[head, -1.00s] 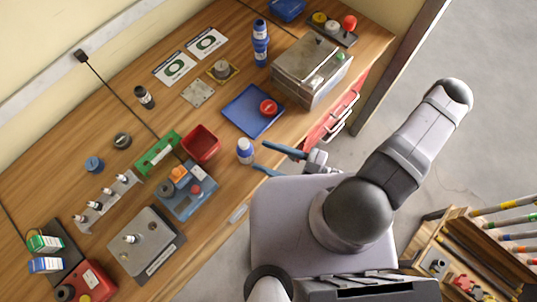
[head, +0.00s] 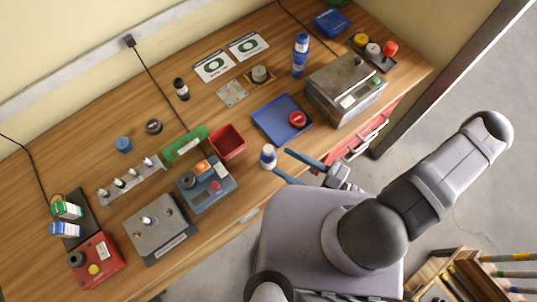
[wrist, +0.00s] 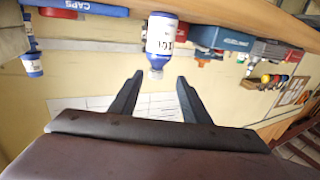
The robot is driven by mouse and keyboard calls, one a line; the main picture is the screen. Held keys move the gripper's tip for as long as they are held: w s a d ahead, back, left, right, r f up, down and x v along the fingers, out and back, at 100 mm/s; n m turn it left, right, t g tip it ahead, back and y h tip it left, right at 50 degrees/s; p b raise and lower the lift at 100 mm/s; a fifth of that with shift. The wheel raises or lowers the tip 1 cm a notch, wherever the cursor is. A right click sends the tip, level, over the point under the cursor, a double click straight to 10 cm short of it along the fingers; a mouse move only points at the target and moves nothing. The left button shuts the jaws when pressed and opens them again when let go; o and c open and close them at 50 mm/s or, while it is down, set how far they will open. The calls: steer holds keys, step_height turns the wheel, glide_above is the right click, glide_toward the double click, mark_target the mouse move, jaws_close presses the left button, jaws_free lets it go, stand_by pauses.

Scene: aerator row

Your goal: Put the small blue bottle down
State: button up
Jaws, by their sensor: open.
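The small blue bottle (head: 268,160) has a white cap and stands upright near the front edge of the wooden bench. The wrist view, which is upside down, shows the bottle (wrist: 162,38) with its white label and its cap pointing down in the picture. My gripper (head: 280,161) is open, with its two blue-grey fingers reaching over the bench edge towards the bottle. In the wrist view the gripper (wrist: 160,78) has its fingertips on either side of the cap end. The bottle looks just ahead of the fingertips, and I see no finger closed on it.
A red bin (head: 228,142) stands behind and left of the bottle. A blue tray (head: 270,125) with a red round piece lies behind and right. A blue-grey device (head: 205,190) is left, and a metal box (head: 345,90) is right. Little clear bench surrounds the bottle.

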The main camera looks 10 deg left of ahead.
mark_target(273, 153)
steer(key=shift+w+a, duration=0.25)
steer(key=shift+a, duration=0.45)
steer(key=shift+w+x, duration=0.15)
steer(key=shift+x, duration=1.15)
steer(key=shift+w+x, duration=0.15)
steer(key=shift+x, duration=1.15)
steer(key=shift+d, duration=0.15)
steer(key=shift+r, duration=0.1)
jaws_close()
